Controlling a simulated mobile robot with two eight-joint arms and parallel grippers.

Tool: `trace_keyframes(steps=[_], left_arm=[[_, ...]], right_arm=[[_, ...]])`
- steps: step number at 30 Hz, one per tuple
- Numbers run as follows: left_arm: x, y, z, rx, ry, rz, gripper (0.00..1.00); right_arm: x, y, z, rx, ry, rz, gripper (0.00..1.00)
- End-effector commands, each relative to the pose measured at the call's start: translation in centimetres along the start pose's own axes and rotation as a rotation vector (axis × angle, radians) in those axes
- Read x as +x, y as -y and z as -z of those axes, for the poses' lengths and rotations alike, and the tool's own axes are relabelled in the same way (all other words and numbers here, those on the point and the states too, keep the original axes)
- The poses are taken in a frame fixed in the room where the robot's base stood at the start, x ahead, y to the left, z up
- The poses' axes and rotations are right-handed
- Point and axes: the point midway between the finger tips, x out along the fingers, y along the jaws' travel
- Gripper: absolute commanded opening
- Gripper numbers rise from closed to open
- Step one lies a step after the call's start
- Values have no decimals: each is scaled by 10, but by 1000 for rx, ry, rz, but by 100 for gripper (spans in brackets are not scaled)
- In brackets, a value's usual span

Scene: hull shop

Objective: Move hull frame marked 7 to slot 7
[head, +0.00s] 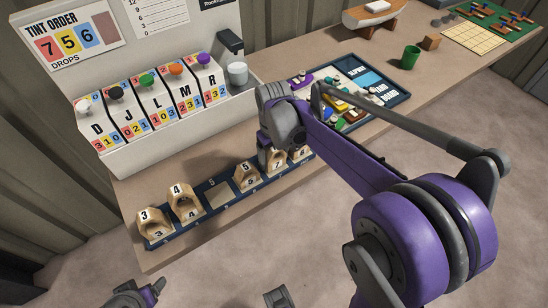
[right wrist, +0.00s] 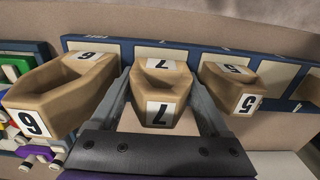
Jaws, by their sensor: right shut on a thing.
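The hull frame marked 7 (right wrist: 160,85) is a pale wooden U-shaped block between the two fingers of my right gripper (right wrist: 160,112), which is shut on it. In the head view my right gripper (head: 272,150) is over the right half of the rack (head: 207,208) and partly covers frame 7 (head: 277,170). Whether the frame is seated or slightly raised is not clear. Grey and purple parts of mine show at the bottom edge; the left jaw state is not clear.
Other frames stand close on both sides of frame 7 (right wrist: 45,95) (right wrist: 228,82). Frames marked 3 (head: 150,224) and 4 (head: 182,203) stand at the rack's left. A bare slot lies between frame 4 and the right-hand group. A dispenser (head: 160,130) stands behind; a tray (head: 398,98) lies to the right.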

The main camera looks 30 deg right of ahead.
Motion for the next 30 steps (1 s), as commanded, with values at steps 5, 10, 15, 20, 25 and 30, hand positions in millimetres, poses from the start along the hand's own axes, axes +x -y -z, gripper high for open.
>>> trace_keyframes(steps=[5, 10, 15, 20, 25, 30], left_arm=[[0, 0, 0, 0, 0, 0, 75], [1, 0, -1, 0, 0, 0, 75], [2, 0, -1, 0, 1, 0, 75], [2, 0, -1, 0, 1, 0, 75], [0, 0, 0, 0, 0, 0, 75], [-2, 0, 2, 0, -1, 0, 75]], right_arm=[[5, 0, 0, 0, 0, 0, 19], [6, 0, 0, 0, 0, 0, 19], [8, 0, 0, 0, 0, 0, 92], [8, 0, 0, 0, 0, 0, 100], [5, 0, 0, 1, 0, 0, 100], [-16, 0, 0, 1, 0, 0, 100]])
